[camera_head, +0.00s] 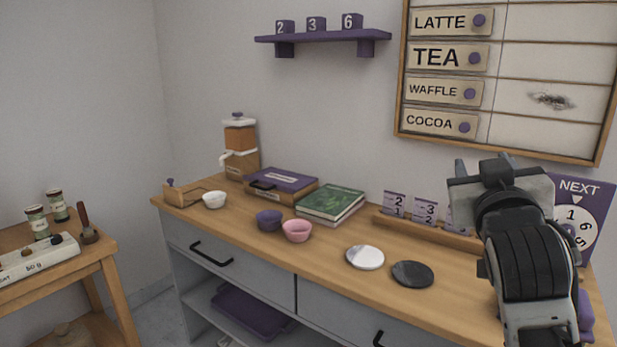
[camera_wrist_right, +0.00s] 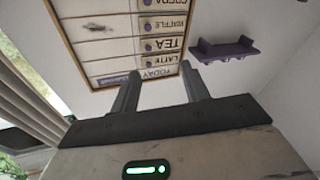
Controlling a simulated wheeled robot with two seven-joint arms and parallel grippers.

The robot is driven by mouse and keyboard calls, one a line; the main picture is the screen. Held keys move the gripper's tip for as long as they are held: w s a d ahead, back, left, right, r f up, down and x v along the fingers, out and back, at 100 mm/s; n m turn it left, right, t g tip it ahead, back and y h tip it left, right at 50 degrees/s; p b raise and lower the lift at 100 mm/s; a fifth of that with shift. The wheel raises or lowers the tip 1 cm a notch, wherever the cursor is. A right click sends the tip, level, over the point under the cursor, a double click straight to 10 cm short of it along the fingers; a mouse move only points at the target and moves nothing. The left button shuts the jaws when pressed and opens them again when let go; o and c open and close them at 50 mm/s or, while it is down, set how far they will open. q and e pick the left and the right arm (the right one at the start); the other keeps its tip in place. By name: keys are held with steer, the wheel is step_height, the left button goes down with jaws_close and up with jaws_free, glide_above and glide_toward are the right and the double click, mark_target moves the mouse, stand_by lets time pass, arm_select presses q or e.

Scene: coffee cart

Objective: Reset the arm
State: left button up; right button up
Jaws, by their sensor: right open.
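My right arm comes up from the lower right in the head view, with its gripper (camera_head: 484,166) raised over the right end of the counter. The gripper points away toward the wall and the menu board (camera_head: 505,75). In the right wrist view the two fingers (camera_wrist_right: 159,92) stand apart with nothing between them. The menu board (camera_wrist_right: 118,38) shows upside down beyond the fingers there. The right arm hides part of the counter's right end. My left gripper does not show in either view.
The wooden counter (camera_head: 322,262) holds cups, a white disc (camera_head: 365,257), a dark disc (camera_head: 413,274), a green book (camera_head: 331,203), a purple-topped box (camera_head: 281,184) and a card rack (camera_head: 430,232). A NEXT sign (camera_head: 580,205) stands behind my arm. A purple shelf (camera_head: 322,37) hangs above.

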steer(key=s+a+f+n+g+y, duration=0.2)
steer(key=a+f+y, duration=0.1)
steer(key=f, duration=1)
steer(key=s+a+f+n+g+y, duration=0.1)
steer(key=s+a+f+g+y, duration=0.15)
steer(key=f, duration=0.95)
steer(key=s+a+f+g+y, duration=0.1)
steer(key=s+a+f+g, duration=0.1)
steer(key=s+f, duration=0.7)
steer(key=s+a+f+g+y, duration=0.1)
steer(key=s+a+f+y, duration=0.1)
steer(key=s+f, duration=0.7)
steer(key=shift+a+f+g, duration=0.35)
steer(key=shift+a+f, duration=0.1)
steer(key=shift+a, duration=0.3)
